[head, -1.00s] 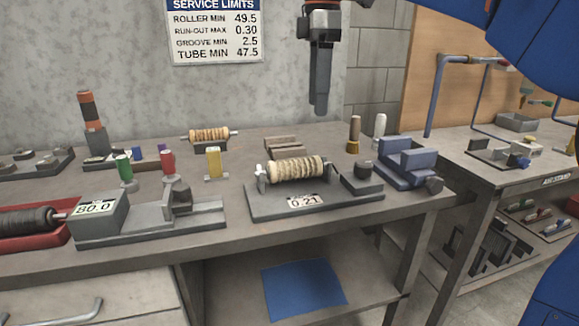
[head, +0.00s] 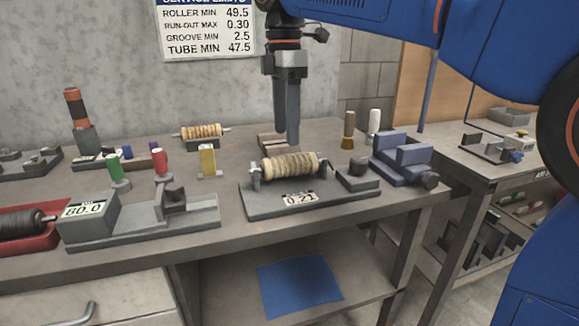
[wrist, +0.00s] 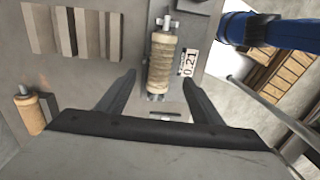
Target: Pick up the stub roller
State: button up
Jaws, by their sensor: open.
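A worn tan ribbed roller (head: 290,165) lies across two supports of the grey gauge stand (head: 345,207), whose display reads 0.21. A second tan roller (head: 203,131), with thin end shafts, lies at the back of the bench near the wall. I cannot tell for certain which is the stub roller. My gripper (head: 286,140) is open and empty, pointing down above and behind the gauge roller. In the wrist view its fingers (wrist: 160,78) appear on either side of the gauge roller (wrist: 161,68), apart from it. The other roller (wrist: 30,114) shows at left there.
A slotted block (head: 272,141) sits behind the gauge stand. A blue V-block fixture (head: 405,155) and two small upright pieces stand to its right. A grey gauge reading 80.0 (head: 88,215), a red tray (head: 45,241) with a black roller, and colored pegs stand left.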

aim_at(289, 156)
jog(key=shift+s+d+f, duration=0.1)
jog(key=shift+d+f, duration=0.1)
jog(key=shift+f, duration=1.65)
jog(key=shift+s+d+f, duration=0.1)
jog(key=shift+d+f, duration=0.05)
jog(key=shift+f, duration=1.7)
grip_shut()
jog(key=shift+r, duration=0.15)
